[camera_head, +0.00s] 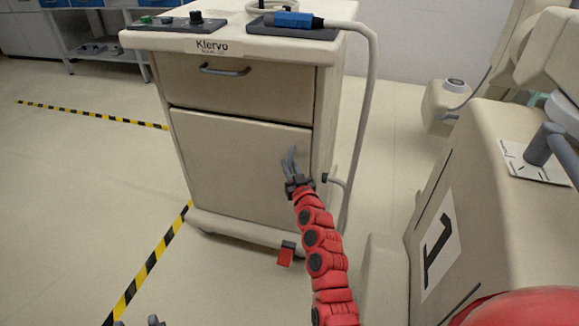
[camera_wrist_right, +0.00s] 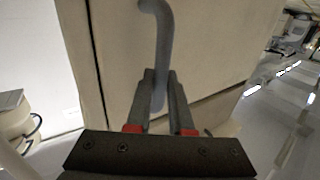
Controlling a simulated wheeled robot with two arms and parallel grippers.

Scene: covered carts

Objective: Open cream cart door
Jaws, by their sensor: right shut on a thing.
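The cream cart (camera_head: 190,212) stands ahead with a drawer (camera_head: 240,92) above a large door (camera_head: 225,165). The door looks flush with the cart front, with dark seams around it. Its grey curved handle (camera_head: 290,158) is near the door's upper right edge. My right gripper (camera_head: 291,172) is shut on the handle. In the right wrist view the handle (camera_wrist_right: 160,45) runs down between the two dark fingers (camera_wrist_right: 161,100). The fingers hide part of the handle. Only the dark fingertips of my left gripper (camera_head: 138,322) show at the bottom edge, apart from each other, with nothing seen between them.
A cable (camera_head: 367,120) hangs down the cart's right side from the blue-ended tool (camera_head: 293,20) on top. A red pedal (camera_head: 287,254) sits at the cart's base. A cream machine (camera_head: 500,220) stands close on the right. The floor left of the cart is clear, with striped tape (camera_head: 150,262).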

